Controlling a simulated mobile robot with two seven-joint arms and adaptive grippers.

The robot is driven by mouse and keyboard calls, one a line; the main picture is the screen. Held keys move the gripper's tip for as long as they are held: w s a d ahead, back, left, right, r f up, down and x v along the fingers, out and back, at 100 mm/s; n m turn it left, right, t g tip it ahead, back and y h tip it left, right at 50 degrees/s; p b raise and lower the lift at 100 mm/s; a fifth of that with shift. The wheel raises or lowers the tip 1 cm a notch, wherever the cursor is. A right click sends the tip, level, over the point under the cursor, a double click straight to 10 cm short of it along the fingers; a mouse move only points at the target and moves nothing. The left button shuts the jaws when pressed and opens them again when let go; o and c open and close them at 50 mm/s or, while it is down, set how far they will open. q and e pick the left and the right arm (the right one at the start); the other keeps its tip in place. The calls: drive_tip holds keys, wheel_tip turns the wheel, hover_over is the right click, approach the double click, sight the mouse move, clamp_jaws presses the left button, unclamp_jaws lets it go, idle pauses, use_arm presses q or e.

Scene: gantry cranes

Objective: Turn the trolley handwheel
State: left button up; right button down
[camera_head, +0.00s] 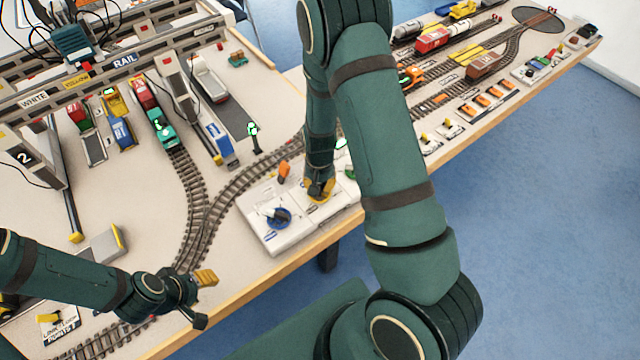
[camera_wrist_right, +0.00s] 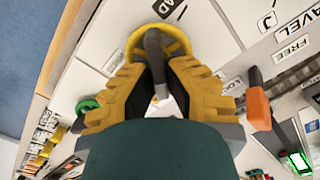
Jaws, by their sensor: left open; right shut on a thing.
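A yellow handwheel (camera_wrist_right: 182,38) stands on the white control panel (camera_head: 293,238), and I cannot tell from its partly visible label whether it is the trolley wheel. My right gripper (camera_wrist_right: 156,75) is shut on the grey upright grip of this wheel. In the head view the right gripper (camera_head: 319,187) reaches down onto the panel and hides most of the wheel. A blue handwheel (camera_head: 279,218) is at the panel's left part. A green handwheel (camera_wrist_right: 87,106) is on the yellow wheel's other side.
An orange lever (camera_head: 284,171) stands on the panel close to the right gripper and shows in the wrist view (camera_wrist_right: 258,101). Curved track (camera_head: 200,215) runs behind the panel. A green-lit signal (camera_head: 253,135) stands beyond it. Gantry cranes and model trains fill the back left.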

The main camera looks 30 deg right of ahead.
sight(319, 184)
idle(0.3)
drive_tip(key=c, duration=1)
unclamp_jaws()
drive_tip(key=shift+r, duration=0.1)
drive_tip(key=shift+w+r, duration=0.1)
drive_tip(key=shift+r, duration=0.2)
wheel_tip(319, 184, up, 11)
drive_tip(key=shift+r, duration=0.1)
